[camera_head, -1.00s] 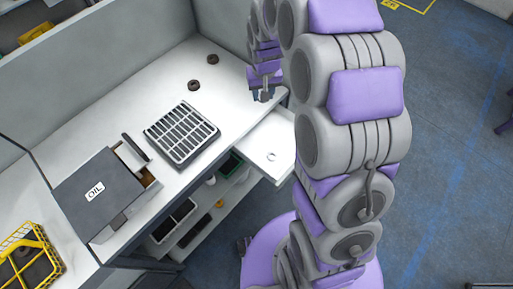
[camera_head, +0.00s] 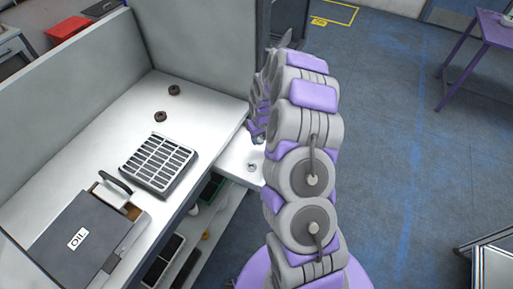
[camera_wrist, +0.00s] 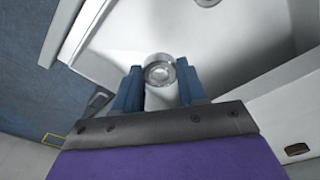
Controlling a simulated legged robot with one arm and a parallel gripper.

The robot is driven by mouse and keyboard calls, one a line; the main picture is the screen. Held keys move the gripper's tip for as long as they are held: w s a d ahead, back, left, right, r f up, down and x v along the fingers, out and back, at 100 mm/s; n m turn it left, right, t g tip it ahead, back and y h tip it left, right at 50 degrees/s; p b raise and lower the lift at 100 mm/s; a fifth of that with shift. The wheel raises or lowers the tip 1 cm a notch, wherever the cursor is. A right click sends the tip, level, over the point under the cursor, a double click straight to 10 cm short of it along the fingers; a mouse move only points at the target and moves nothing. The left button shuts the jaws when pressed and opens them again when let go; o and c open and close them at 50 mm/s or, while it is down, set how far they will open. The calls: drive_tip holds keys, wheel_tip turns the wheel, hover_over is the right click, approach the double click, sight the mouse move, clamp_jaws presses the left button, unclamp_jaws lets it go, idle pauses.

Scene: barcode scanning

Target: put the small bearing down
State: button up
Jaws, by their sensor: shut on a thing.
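The small bearing (camera_wrist: 158,70), a shiny silver ring with a pale centre, sits between the blue fingertips of my gripper (camera_wrist: 160,82) in the wrist view. The gripper is shut on it, over the white pull-out drawer (camera_wrist: 120,38). In the head view my gripper (camera_head: 257,134) is small and partly hidden by my own arm, above the drawer (camera_head: 238,150) at the right edge of the workbench. Another silver ring (camera_head: 252,167) lies on the drawer. A ring (camera_wrist: 207,2) also shows at the top edge of the wrist view, cut off.
Shelves with bins lie below.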

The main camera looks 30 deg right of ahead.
sight(263, 150)
wheel_tip(263, 150, down, 3)
drive_tip(key=shift+r, duration=0.15)
drive_tip(key=d+f+b, duration=0.1)
drive_tip(key=d+f, duration=0.3)
drive_tip(key=shift+c, duration=0.4)
drive_tip(key=a, duration=0.3)
drive_tip(key=shift+r, duration=0.15)
drive_tip(key=shift+a, duration=0.35)
drive_tip(key=o, duration=0.8)
drive_tip(key=shift+d, duration=0.35)
drive_tip(key=o, duration=0.3)
drive_tip(key=shift+d+f, duration=0.25)
drive_tip(key=shift+d, duration=0.7)
drive_tip(key=shift+o, duration=0.2)
drive_tip(key=shift+a, duration=0.8)
drive_tip(key=shift+s+d, duration=0.15)
drive_tip(key=shift+d, duration=0.2)
drive_tip(key=shift+a, duration=0.1)
